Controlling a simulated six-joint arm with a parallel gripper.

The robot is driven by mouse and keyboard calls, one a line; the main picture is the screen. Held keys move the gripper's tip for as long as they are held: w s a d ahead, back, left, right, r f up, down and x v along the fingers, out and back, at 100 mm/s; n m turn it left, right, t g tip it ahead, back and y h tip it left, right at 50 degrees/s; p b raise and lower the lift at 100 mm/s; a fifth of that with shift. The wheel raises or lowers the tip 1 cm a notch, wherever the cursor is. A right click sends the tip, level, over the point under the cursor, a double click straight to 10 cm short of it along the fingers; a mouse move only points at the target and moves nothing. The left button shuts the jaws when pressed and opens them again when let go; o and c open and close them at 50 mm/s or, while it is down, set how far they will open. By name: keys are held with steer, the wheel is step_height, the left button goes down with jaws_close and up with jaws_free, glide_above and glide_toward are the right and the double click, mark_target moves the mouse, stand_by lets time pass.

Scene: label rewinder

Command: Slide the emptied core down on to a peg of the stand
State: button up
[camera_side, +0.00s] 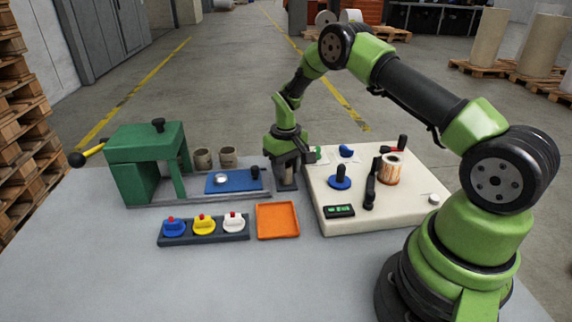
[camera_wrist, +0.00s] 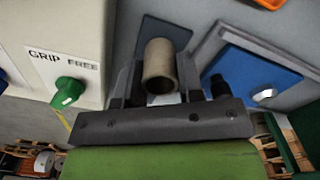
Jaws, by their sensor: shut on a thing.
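My gripper (camera_side: 288,160) is shut on the brown cardboard core (camera_wrist: 160,62), which sits between the two fingers in the wrist view. In that view my gripper (camera_wrist: 160,92) shows both dark fingers at the core's sides. The core's open end faces the camera, and it looks upright. Below it is a small dark grey base plate (camera_wrist: 168,28), which also shows under my gripper in the side view (camera_side: 288,186). No peg shows there; the core and fingers cover the middle of the plate. I cannot tell whether the core touches it.
The cream rewinder (camera_side: 330,217) stands close on the right, with a GRIP/FREE knob (camera_wrist: 68,92) and a label roll (camera_side: 390,170). On the left are a blue plate (camera_side: 222,187), two brown cylinders (camera_side: 203,159) and a green press (camera_side: 135,160). An orange tray (camera_side: 277,220) lies in front.

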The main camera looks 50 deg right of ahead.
steer(key=shift+r, duration=0.1)
steer(key=o, duration=0.8)
steer(key=shift+c, duration=0.2)
